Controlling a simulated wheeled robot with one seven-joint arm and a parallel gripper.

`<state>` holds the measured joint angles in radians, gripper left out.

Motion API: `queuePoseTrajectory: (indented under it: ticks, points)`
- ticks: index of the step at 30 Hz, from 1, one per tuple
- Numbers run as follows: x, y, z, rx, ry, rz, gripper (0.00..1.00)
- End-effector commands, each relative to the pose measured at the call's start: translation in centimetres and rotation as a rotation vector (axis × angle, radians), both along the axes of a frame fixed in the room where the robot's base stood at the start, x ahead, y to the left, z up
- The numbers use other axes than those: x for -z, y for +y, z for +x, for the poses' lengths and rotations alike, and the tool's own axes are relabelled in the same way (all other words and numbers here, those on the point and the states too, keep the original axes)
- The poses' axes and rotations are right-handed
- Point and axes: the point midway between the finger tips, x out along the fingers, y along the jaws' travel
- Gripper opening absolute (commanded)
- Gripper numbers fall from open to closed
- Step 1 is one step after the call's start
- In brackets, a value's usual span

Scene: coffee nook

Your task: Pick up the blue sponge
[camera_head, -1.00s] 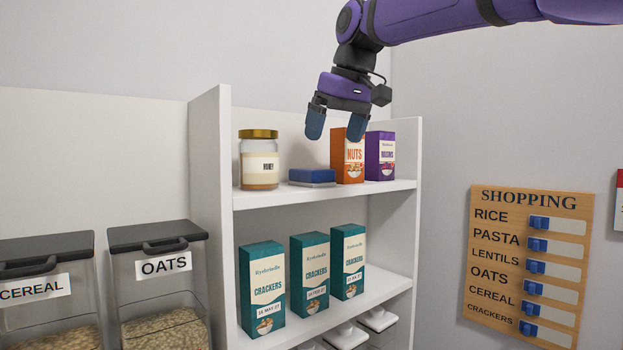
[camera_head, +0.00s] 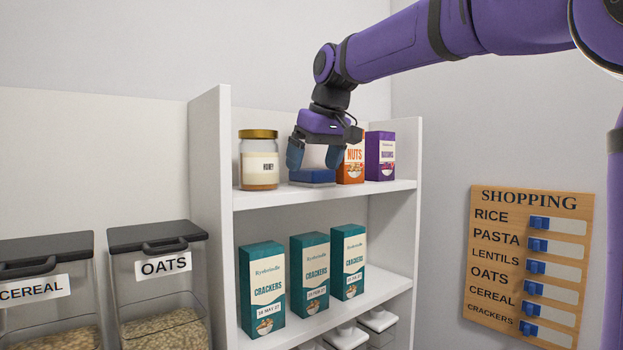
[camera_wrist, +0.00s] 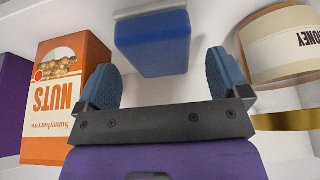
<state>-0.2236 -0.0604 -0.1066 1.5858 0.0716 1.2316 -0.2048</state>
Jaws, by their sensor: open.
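The blue sponge (camera_head: 312,175) lies on the upper shelf between the honey jar and the nuts box, with a grey layer along its lower side. It also shows in the wrist view (camera_wrist: 152,44) at the top middle.
The honey jar (camera_head: 259,160) stands close on the left. The orange nuts box (camera_head: 350,165) and purple raisins box (camera_head: 380,156) stand on the right. Crackers boxes (camera_head: 309,275) fill the shelf below. The shelf's left side wall (camera_head: 210,200) rises beside the jar.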

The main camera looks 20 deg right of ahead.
Motion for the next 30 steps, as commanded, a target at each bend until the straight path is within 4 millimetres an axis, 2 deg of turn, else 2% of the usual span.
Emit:
queuePoseTrajectory:
  ticks: [1, 6, 14, 17, 21, 24, 30]
  points:
    - [0.8, 0.1, 0.3, 0.000, 0.002, 0.000, 0.94]
    - [2.3, 0.3, 0.9, 0.000, 0.000, 0.000, 0.94]
    - [2.5, 0.3, 1.0, 0.000, -0.001, 0.000, 0.94]
    - [2.5, 0.3, 1.0, 0.000, -0.001, 0.000, 0.75]
    - [2.5, 0.3, 1.0, 0.000, -0.001, 0.000, 0.43]
    - [2.5, 0.3, 1.0, 0.000, -0.001, 0.000, 0.38]
    - [2.4, 0.3, 1.0, 0.000, -0.001, 0.000, 0.37]
